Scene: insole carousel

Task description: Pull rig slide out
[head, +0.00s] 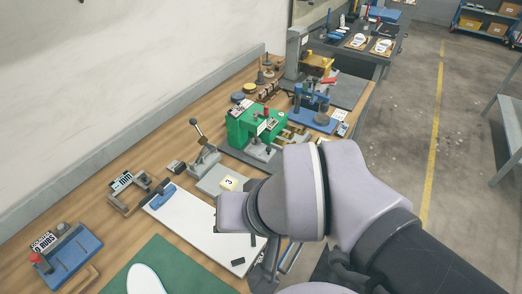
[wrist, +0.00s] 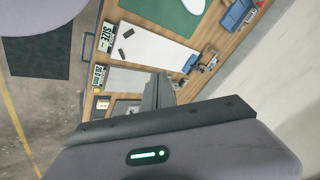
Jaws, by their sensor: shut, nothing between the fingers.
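A green rig (head: 250,124) with a red knob stands on the wooden bench, with brass-coloured parts (head: 292,136) at its right side. A blue rig (head: 314,112) with a red handle stands behind it to the right. I cannot tell which part is the rig slide. My gripper shows in the wrist view (wrist: 160,84) as dark fingers, shut and empty, above the bench beside a grey plate (wrist: 125,80). In the head view my own wrist hides the fingers, and my arm covers the bench's front right part.
A white board (head: 194,229) with small dark pieces lies left of my wrist. A lever stand (head: 204,160) rises between the board and the green rig. A green mat (head: 172,268) and a blue fixture (head: 70,255) lie farther left. A wall runs along the back.

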